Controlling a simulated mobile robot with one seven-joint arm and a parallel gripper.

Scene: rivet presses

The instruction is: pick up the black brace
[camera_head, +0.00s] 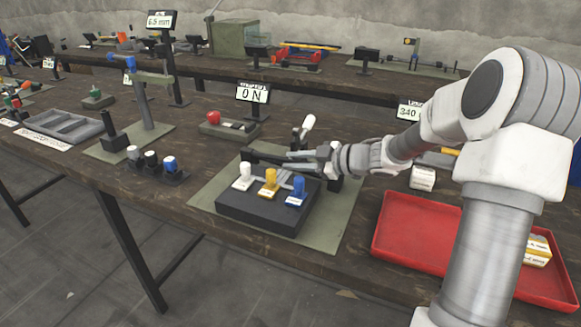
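A long black bar (262,158), which looks like the black brace, lies along the back of a black block (255,212) on a green mat. Its left end is thicker and turned up. My gripper (292,167) reaches in from the right, low over the block's back edge, with its fingers at or beside the bar's right part. The fingers are small and overlap the bar, so I cannot tell whether they are open or shut, or whether they touch it. The bar's right end is hidden by the gripper.
White (243,176), yellow (269,182) and blue (296,190) knobbed pieces stand on the block, just in front of my gripper. A white-handled lever (306,128) rises behind it. A red tray (405,235) lies to the right. An "ON" sign (253,93) stands behind.

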